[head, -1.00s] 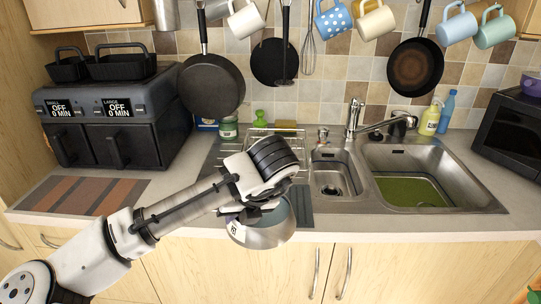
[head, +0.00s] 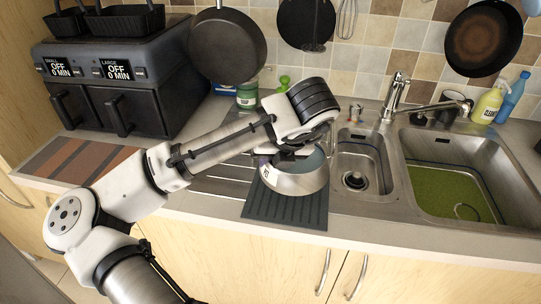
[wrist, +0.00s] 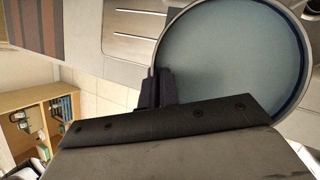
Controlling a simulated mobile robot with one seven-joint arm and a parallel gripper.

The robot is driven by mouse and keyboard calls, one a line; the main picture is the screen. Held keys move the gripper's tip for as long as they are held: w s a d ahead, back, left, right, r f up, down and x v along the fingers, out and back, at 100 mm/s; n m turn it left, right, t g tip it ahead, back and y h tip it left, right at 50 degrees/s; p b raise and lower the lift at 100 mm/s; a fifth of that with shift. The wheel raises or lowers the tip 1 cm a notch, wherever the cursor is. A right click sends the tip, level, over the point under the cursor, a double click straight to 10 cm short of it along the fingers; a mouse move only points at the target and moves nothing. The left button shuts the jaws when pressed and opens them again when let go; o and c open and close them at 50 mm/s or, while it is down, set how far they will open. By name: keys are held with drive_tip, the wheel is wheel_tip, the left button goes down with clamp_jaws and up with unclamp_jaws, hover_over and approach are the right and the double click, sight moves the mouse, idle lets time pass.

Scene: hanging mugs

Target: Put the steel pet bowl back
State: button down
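The steel pet bowl (head: 300,181) is a round silver bowl with a blue-grey inside and a pale label on its outer wall. It shows large in the wrist view (wrist: 235,60), with its rim at the fingers. My gripper (head: 277,160) is at the bowl's left rim, and in the wrist view one dark finger (wrist: 157,90) lies against the rim. The other finger is hidden, but the bowl hangs from the gripper over the dark ribbed mat (head: 290,216). I cannot tell whether its base touches the mat.
A small sink basin (head: 360,165) and a larger one with a green bottom (head: 450,190) lie to the right. A dark air fryer (head: 115,85) stands at the left. Pans hang above, including a black one (head: 228,45). A striped mat (head: 75,165) lies front left.

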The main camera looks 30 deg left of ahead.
sight(284, 173)
drive_tip(key=shift+f, duration=0.1)
drive_tip(key=shift+w+f+b, duration=0.15)
drive_tip(key=shift+f+b, duration=2.65)
drive_tip(key=shift+f, duration=1.2)
drive_tip(key=shift+f, duration=0.4)
drive_tip(key=c, duration=1.6)
unclamp_jaws()
drive_tip(key=shift+r, duration=0.1)
drive_tip(key=p+v, duration=0.2)
drive_tip(key=shift+r, duration=0.3)
drive_tip(key=shift+d+p+v, duration=0.2)
drive_tip(key=shift+p+v, duration=3.5)
drive_tip(key=shift+p, duration=0.15)
drive_tip(key=shift+f, duration=0.1)
